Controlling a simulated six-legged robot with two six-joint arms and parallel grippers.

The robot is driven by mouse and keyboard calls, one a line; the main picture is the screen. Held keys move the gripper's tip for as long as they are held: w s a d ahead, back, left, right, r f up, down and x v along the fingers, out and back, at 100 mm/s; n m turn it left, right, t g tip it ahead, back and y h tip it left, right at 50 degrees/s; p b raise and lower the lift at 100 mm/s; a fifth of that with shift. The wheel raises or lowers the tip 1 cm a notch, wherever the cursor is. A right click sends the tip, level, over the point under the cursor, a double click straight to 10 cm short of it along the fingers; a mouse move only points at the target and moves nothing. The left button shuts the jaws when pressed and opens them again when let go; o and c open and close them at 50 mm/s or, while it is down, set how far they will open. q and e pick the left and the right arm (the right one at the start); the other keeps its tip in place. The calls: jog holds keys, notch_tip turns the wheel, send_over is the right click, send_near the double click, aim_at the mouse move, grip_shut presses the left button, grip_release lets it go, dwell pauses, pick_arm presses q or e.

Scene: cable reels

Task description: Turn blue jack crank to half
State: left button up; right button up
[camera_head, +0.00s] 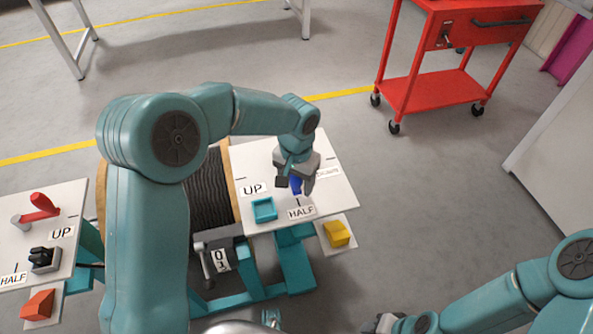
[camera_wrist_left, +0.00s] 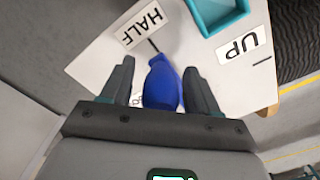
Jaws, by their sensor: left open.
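The blue jack crank (camera_head: 296,186) is on the white panel (camera_head: 338,190) on the right side of the reel stand, mostly hidden by my left gripper in the head view. In the left wrist view the blue handle (camera_wrist_left: 161,85) lies between the two fingers of my left gripper (camera_wrist_left: 160,72), with its tip near the tick at the HALF label (camera_wrist_left: 143,24). The fingers are apart, with a gap on each side. In the head view my left gripper (camera_head: 296,184) is over the crank. My right gripper (camera_head: 388,323) is only partly visible at the bottom edge.
An UP label (camera_head: 254,189) and a teal square tray (camera_head: 264,210) are on the same panel. A yellow block (camera_head: 337,233) sits just below it. A black cable reel (camera_head: 209,190) and a red crank (camera_head: 40,208) are to the left. A red cart (camera_head: 430,92) stands behind.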

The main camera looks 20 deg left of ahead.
pick_arm(q)
notch_tip(320, 180, up, 16)
jog(key=p, duration=0.3)
jog(key=shift+p, duration=0.3)
jog(key=shift+s, duration=0.1)
